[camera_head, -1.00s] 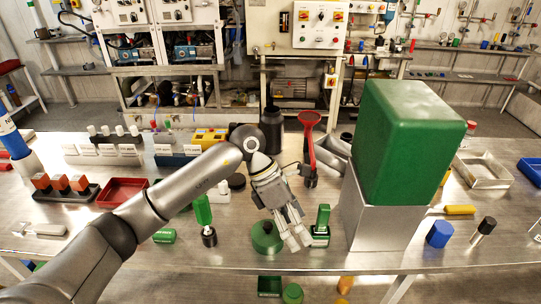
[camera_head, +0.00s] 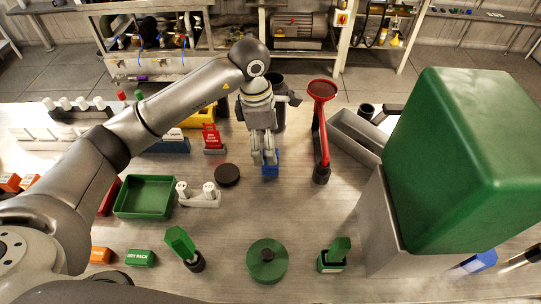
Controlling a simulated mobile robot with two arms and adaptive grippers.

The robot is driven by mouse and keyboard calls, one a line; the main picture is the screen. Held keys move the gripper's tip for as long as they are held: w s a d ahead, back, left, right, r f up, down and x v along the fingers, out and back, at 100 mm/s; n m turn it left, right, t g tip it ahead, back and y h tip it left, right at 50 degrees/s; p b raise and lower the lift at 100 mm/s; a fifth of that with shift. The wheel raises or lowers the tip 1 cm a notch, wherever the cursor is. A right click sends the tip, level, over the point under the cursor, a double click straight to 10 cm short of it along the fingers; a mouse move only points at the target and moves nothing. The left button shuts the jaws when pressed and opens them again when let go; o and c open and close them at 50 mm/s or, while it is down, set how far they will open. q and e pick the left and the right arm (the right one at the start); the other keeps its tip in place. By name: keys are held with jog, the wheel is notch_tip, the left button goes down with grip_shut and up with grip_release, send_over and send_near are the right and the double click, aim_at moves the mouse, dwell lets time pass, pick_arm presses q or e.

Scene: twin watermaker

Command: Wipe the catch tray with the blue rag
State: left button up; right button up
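My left gripper (camera_head: 264,160) points down over the middle of the table. Its two fingertips are close together at a small blue thing (camera_head: 271,168), which looks like the blue rag. The fingers partly cover it, and I cannot tell whether they grip it. A grey open tray (camera_head: 345,138), possibly the catch tray, lies at an angle to the right, beyond the red funnel. The big green box partly hides its near right end. My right gripper is not in view.
A red funnel on a stand (camera_head: 323,140) rises between my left gripper and the grey tray. The tall green box (camera_head: 460,160) blocks the right side. A dark round disc (camera_head: 227,175) and a green tray (camera_head: 145,197) lie left.

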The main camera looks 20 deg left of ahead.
pick_arm(q)
jog(key=shift+f, duration=0.5)
jog(key=shift+d+f, duration=0.1)
jog(key=shift+f, duration=0.15)
jog(key=f+p, duration=0.1)
jog(key=f, duration=0.1)
jog(key=f+p, duration=0.1)
jog(key=f, duration=0.1)
jog(key=shift+w+d, duration=0.2)
jog(key=shift+f, duration=0.55)
jog(key=shift+w, duration=0.1)
jog(key=shift+c, duration=0.7)
jog(key=c, duration=1.1)
jog(key=shift+o, duration=0.2)
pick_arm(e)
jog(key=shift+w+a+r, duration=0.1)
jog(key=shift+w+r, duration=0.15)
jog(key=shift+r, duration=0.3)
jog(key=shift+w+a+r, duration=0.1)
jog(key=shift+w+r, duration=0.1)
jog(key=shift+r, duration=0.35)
